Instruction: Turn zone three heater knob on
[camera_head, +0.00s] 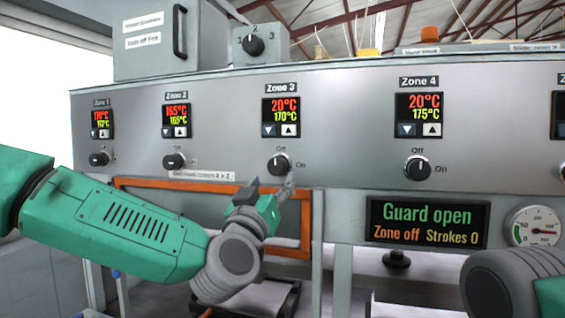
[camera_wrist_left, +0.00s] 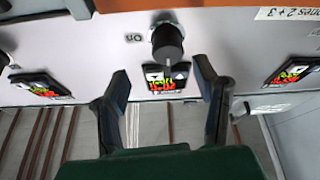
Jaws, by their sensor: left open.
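The zone three heater knob (camera_head: 278,163) is a black round knob on the grey panel, below the Zone 3 display (camera_head: 281,117), which reads 20°C over 170°C. Off is printed above the knob and On to its right. Its pointer appears to face up, toward Off. In the left wrist view, seen upside down, the knob (camera_wrist_left: 167,42) lies just beyond the fingertips, roughly centred between them. My left gripper (camera_head: 268,188) is open and empty, just below and in front of the knob; it also shows in the wrist view (camera_wrist_left: 163,78). My right gripper is out of view.
Zone 2 knob (camera_head: 173,161) and zone 4 knob (camera_head: 417,168) sit on either side. An orange guard frame (camera_head: 304,222) is below the panel. A status screen (camera_head: 427,222) reads Guard open, Zone off. Part of my right arm (camera_head: 505,285) shows at lower right.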

